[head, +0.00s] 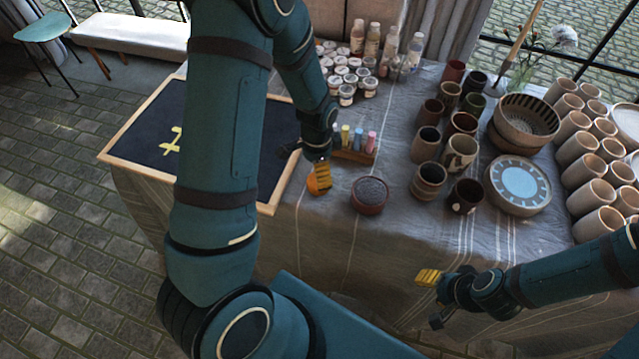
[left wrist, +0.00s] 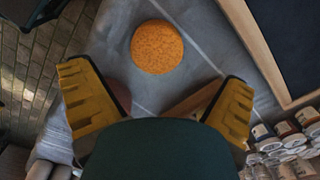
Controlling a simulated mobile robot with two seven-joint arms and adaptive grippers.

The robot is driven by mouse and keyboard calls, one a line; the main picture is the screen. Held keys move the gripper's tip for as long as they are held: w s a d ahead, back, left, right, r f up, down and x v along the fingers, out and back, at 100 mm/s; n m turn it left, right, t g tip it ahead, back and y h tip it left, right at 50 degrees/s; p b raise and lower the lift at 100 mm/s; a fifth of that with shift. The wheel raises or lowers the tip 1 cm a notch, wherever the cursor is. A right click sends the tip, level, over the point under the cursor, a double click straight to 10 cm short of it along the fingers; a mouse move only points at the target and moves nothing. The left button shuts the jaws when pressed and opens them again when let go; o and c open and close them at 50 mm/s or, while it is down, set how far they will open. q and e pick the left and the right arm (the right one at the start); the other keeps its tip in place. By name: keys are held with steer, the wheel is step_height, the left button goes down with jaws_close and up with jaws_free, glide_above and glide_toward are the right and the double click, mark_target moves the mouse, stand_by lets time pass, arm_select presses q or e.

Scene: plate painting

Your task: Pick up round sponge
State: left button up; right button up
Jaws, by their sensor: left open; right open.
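The round orange sponge (head: 313,187) lies on the cloth-covered table, near the right edge of the framed dark board. It is partly hidden by a yellow finger in the head view. It shows whole in the left wrist view (left wrist: 157,47), ahead of the fingertips and between their lines. My left gripper (head: 307,167) is open and empty, close to the sponge; its spread yellow fingers also show in the left wrist view (left wrist: 157,80). I cannot tell its exact height above the table. My right gripper (head: 433,298) is open and empty, in front of the table.
A dark bowl (head: 369,195) stands right of the sponge. A wooden holder (head: 354,155) with coloured bottles is behind it. The framed board (head: 130,130) lies left. Several cups (head: 428,180), a patterned plate (head: 518,186) and paint jars (head: 346,94) fill the right and back.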

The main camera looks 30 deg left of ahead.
arm_select(q)
step_height(320, 180, down, 2)
steer(key=shift+f, duration=0.1)
step_height(320, 180, down, 5)
steer(key=shift+s+d+r+b, duration=0.1)
steer(key=shift+s+b, duration=0.05)
steer(key=shift+b, duration=0.65)
steer(key=c, duration=0.9)
steer(key=shift+c, duration=0.2)
